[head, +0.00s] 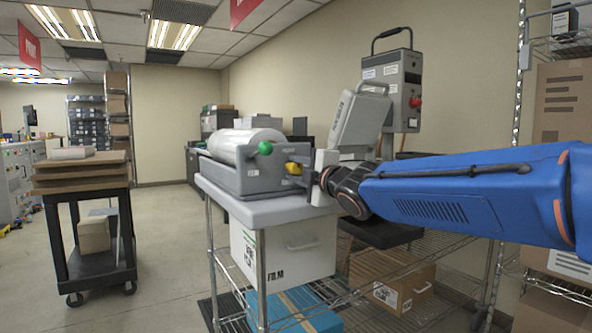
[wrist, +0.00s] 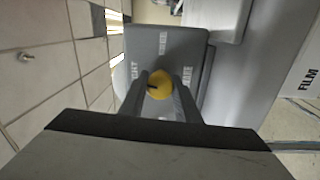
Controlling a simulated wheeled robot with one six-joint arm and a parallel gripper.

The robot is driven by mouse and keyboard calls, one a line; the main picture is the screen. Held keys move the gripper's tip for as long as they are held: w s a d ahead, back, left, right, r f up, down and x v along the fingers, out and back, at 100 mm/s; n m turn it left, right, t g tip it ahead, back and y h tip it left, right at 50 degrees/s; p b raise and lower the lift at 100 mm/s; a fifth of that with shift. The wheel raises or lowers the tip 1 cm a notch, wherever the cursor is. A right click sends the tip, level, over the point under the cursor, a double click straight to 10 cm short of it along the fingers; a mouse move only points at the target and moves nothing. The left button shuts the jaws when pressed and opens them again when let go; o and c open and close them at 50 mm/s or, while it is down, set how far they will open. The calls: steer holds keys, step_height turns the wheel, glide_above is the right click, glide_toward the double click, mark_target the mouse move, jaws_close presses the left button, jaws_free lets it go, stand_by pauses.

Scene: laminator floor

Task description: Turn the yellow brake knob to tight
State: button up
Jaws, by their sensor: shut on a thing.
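The yellow brake knob (head: 293,168) is on the end face of the grey film-roll unit (head: 240,180). In the wrist view the knob (wrist: 159,84) sits between the two fingers of my gripper (wrist: 160,88), which is shut on it. A short dark mark on the knob lies on its left side, toward the label ending in "GHT" at the left of the grey panel (wrist: 150,42). Other labels stand at the top and right; they are too small to read surely. In the head view my gripper (head: 306,169) reaches the knob from the right.
A green knob (head: 265,148) sits just left of the yellow one, beside the clear film roll (head: 242,142). A grey control box with a red button (head: 415,101) stands behind my arm. A black cart (head: 95,215) stands left, with open floor between.

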steer(key=shift+n, duration=1.4)
steer(key=o, duration=1)
steer(key=v, duration=1.7)
steer(key=shift+s+d+f, duration=0.1)
steer(key=shift+d+f, duration=0.05)
steer(key=shift+d, duration=0.1)
